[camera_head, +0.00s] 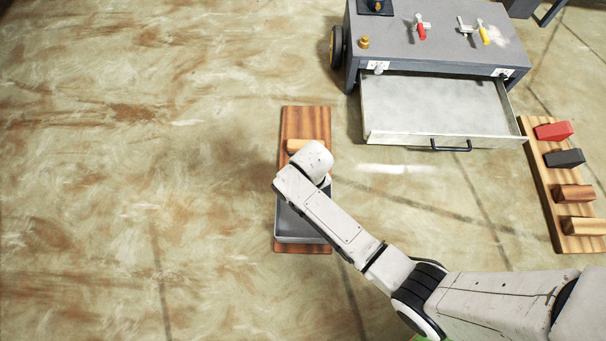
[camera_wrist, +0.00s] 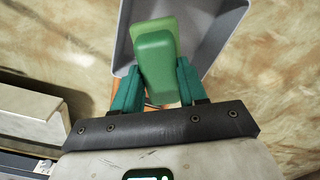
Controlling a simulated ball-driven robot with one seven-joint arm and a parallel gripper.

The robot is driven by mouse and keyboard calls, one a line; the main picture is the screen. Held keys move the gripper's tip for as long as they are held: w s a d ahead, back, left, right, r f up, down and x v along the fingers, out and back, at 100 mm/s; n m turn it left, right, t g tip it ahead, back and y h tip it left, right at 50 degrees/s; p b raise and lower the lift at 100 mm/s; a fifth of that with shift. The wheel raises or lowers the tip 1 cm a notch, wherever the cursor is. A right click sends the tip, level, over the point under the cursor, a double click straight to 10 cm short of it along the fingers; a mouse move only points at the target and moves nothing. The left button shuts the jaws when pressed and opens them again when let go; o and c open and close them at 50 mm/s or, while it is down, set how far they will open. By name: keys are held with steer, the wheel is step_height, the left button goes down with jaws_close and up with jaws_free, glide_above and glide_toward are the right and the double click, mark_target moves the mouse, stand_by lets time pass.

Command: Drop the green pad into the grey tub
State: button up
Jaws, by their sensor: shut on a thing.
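The green pad (camera_wrist: 157,68) is held between the two teal fingers of my gripper (camera_wrist: 156,88) in the wrist view. The grey tub (camera_wrist: 218,38) shows beyond and around the pad there, so the pad overlaps the tub's opening. I cannot tell the height between them. In the head view the grey tub (camera_head: 298,233) sits on a wooden board, partly covered by my arm. The pad and my fingers are hidden behind my wrist in that view.
The board (camera_head: 307,121) also bears a light wooden block (camera_head: 296,146). A grey cart (camera_head: 430,45) with an open, empty drawer (camera_head: 430,105) stands at upper right. A rack (camera_head: 545,190) with several coloured blocks is at far right. The floor at left is clear.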

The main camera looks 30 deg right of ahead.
steer(key=shift+f, duration=0.5)
steer(key=o, duration=1.1)
step_height(320, 180, up, 11)
steer(key=p, duration=0.5)
steer(key=shift+s, duration=0.1)
